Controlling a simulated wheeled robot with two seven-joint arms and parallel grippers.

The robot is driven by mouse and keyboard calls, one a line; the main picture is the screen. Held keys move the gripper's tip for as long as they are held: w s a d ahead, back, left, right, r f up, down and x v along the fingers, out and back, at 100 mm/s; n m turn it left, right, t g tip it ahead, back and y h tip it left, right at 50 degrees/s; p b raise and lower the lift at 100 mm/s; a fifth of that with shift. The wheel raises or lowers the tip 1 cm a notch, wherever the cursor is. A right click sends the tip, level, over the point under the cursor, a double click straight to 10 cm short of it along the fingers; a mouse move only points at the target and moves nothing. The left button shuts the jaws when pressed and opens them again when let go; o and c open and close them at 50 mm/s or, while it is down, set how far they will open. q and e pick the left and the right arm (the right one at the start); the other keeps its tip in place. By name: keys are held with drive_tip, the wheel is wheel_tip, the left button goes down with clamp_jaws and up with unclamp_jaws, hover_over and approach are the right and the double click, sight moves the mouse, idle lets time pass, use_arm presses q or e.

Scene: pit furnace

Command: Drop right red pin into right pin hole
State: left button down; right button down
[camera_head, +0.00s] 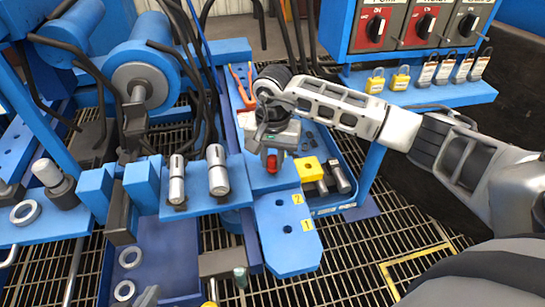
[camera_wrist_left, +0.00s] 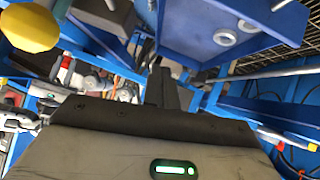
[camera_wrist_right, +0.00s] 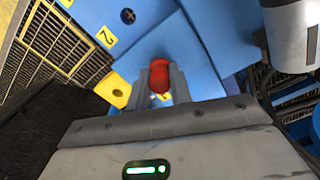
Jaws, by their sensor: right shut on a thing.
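My right gripper (camera_head: 270,152) is shut on a red pin (camera_head: 271,164), which shows as a red rounded head between the fingers in the right wrist view (camera_wrist_right: 160,76). The gripper points down over a blue plate (camera_head: 287,245) with yellow labels 2 and 1. A dark round hole (camera_wrist_right: 128,16) shows beside label 2 in the right wrist view, apart from the pin. The pin's lower end is hidden. My left gripper (camera_wrist_left: 162,88) shows two dark fingers close together with nothing visible between them, low among blue frames.
A blue tray with a yellow block (camera_head: 308,168) and dark parts lies right of the gripper. Silver cylinders (camera_head: 217,170) stand to its left. A blue control panel with padlocks (camera_head: 400,78) is at the back right. Metal rings (camera_head: 130,257) lie on a blue tray at lower left.

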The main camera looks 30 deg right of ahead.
drive_tip(key=c, duration=1.2)
unclamp_jaws()
use_arm(q)
drive_tip(key=shift+s+f, duration=0.15)
drive_tip(key=shift+s, duration=0.05)
use_arm(e)
wheel_tip(320, 180, up, 7)
drive_tip(key=shift+w+p, duration=0.1)
drive_tip(key=shift+p, duration=0.6)
use_arm(q)
drive_tip(key=r, duration=0.1)
drive_tip(key=a+r+p, duration=0.1)
drive_tip(key=shift+s+a+r+y, duration=0.1)
drive_tip(key=shift+s+r+y, duration=0.2)
drive_tip(key=shift+r, duration=0.05)
use_arm(e)
wheel_tip(320, 180, up, 9)
drive_tip(key=shift+r, duration=0.1)
use_arm(q)
drive_tip(key=shift+f, duration=0.1)
